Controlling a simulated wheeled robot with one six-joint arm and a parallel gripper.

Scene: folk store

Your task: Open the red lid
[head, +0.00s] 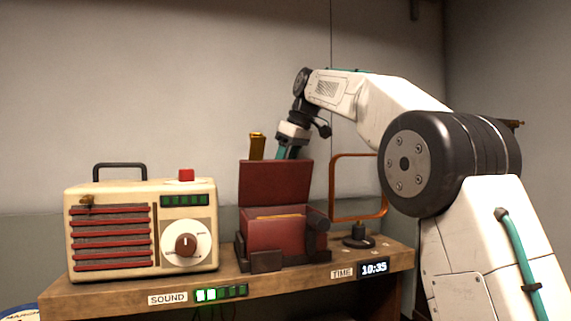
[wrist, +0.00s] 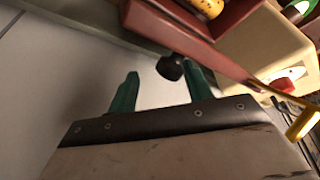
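The red lid (head: 275,183) stands raised, near upright, at the back of the red box (head: 262,237). The lid also shows edge-on in the wrist view (wrist: 218,58). A brass handle-like piece (head: 257,146) rises behind the lid's top left; a yellow bar shows in the wrist view (wrist: 303,122). My gripper (head: 284,153) is behind the lid's top edge, its tips partly hidden. In the wrist view my gripper's (wrist: 163,85) green fingers are apart with nothing between them; a dark knob lies just beyond.
A cream radio (head: 142,230) with a red button (head: 186,175) stands left of the box. An orange frame on a dark stand (head: 358,240) is close on the right. The wooden shelf (head: 120,298) carries them, with a wall behind.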

